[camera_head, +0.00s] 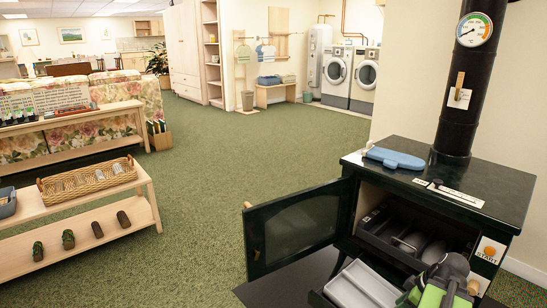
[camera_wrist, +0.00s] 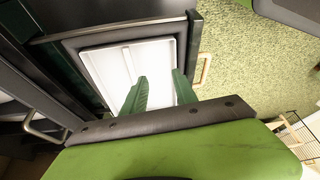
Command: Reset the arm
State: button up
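My gripper (camera_wrist: 160,80) shows in the wrist view with two green fingers apart and nothing between them. Past the fingers lies a pale rectangular tray (camera_wrist: 105,65) in a dark frame. In the head view my green and dark gripper (camera_head: 440,287) is at the lower right, in front of the black stove (camera_head: 500,200) and beside the grey tray (camera_head: 365,285). Its fingertips are hard to make out there.
The stove's glass door (camera_head: 295,228) stands open to the left. A blue flat object (camera_head: 395,157) lies on the stove top. A low wooden shelf (camera_head: 140,212) with a wicker basket (camera_head: 88,180) stands at left. The green carpet between is clear.

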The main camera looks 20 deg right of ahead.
jog(key=w+a+r+n+g+y+p, duration=0.1)
jog(key=w+a+r+n+p, duration=0.15)
jog(key=w+a, duration=0.6)
jog(key=w+a+r+n+g+p, duration=0.1)
jog(key=w+a+n, duration=0.2)
jog(key=w+a, duration=0.55)
jog(key=w+a+r+m+g+h+p, duration=0.1)
jog(key=w+a+m+p, duration=0.1)
jog(key=a, duration=1.2)
jog(key=w+a+r+m+g+h+p, duration=0.1)
jog(key=w+a+r+p, duration=0.1)
jog(key=a, duration=1.2)
notch_tip(320, 180, up, 38)
jog(key=d+m+h+p, duration=0.1)
jog(key=m+p, duration=0.6)
jog(key=p, duration=3.1)
jog(key=shift+s+d+f, duration=0.15)
jog(key=shift+s+d, duration=0.05)
jog(key=shift+d, duration=0.2)
jog(key=shift+o, duration=0.5)
jog(key=shift+f, duration=0.2)
jog(key=shift+s, duration=0.1)
